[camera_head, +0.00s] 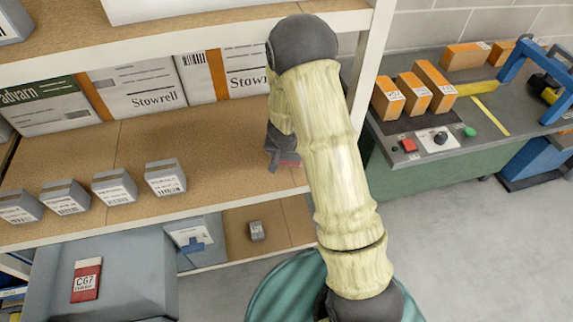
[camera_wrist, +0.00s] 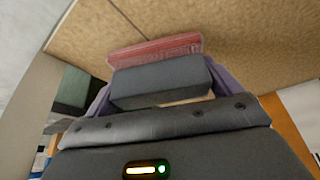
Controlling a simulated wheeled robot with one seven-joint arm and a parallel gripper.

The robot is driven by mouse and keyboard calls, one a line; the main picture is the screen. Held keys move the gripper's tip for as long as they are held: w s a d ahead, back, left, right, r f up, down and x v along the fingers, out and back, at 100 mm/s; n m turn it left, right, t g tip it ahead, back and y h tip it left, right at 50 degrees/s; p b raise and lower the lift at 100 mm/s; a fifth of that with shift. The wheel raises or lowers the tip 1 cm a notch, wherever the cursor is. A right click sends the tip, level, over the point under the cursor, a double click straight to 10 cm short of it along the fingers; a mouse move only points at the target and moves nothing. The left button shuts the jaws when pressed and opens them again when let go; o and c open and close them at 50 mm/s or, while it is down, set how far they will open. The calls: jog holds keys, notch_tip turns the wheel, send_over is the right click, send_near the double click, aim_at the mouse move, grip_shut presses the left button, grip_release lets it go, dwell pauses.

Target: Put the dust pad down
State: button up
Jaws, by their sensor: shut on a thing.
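My gripper (camera_head: 280,150) is at the right end of the middle shelf board (camera_head: 225,150), partly hidden behind my own arm. In the wrist view my gripper (camera_wrist: 162,98) is shut on the dust pad (camera_wrist: 155,52). The pad shows a red face edge and a dark grey block between the fingers. Only a small red part of the dust pad (camera_head: 289,162) shows in the head view. The tan board fills the background close to the pad in the wrist view. I cannot tell whether the pad touches the board.
Several small grey labelled boxes (camera_head: 165,178) line the board's front left. White Stowrell cartons (camera_head: 138,88) stand behind. A rack post (camera_head: 372,60) is just right of my arm. The board's middle is clear. A workbench (camera_head: 430,170) with orange boxes stands right.

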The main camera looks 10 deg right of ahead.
aim_at(287, 160)
jog(key=shift+f+b, duration=0.9)
jog(key=shift+f, duration=0.95)
jog(key=shift+f, duration=0.2)
jog(key=o, duration=0.8)
jog(key=shift+c, duration=0.2)
jog(key=shift+r, duration=0.15)
jog(key=p+v, duration=0.5)
jog(key=v, duration=0.7)
jog(key=shift+s, duration=0.1)
